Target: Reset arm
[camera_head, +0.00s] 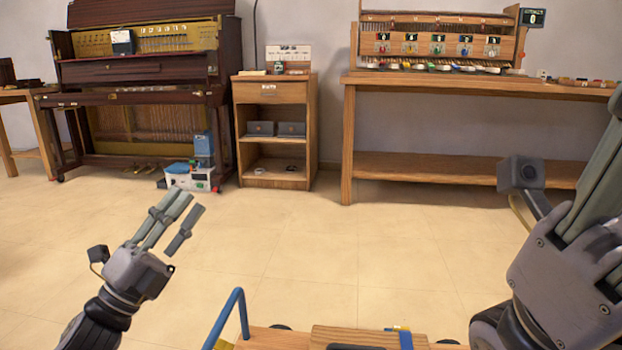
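My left gripper (195,202) is at the lower left, raised over the floor with its fingers pointing up and to the right. A gap shows between its fingers and nothing is held there. My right gripper (603,165) is large and close at the right edge, pointing up. Its fingertips run out of the picture, so its opening is hidden. Neither gripper touches any furniture.
An upright piano (140,70) stands at the back left, a wooden cabinet (272,93) beside it. A long workbench (450,82) carries a keyboard action model (437,30). A blue-handled wooden cart (262,338) is at the bottom. The middle floor is clear.

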